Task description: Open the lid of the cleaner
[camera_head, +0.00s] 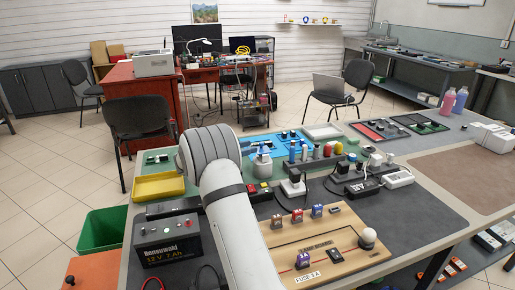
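A white boxy device (495,138) stands at the right edge of the workbench and is partly cut off by the frame. It may be the cleaner, but I cannot tell for certain. Its top looks closed, though it is too small to make out a lid edge. My white and grey arm rises from the bottom centre and bends at a large rounded joint over the left part of the bench. My gripper is not in view.
A wooden lamp board (325,245), a black battery (166,243), a yellow tray (158,187) and a rack of bottles (315,160) crowd the bench. Two bottles (454,101) stand at its far right. The brown mat (465,180) beside the white device is clear.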

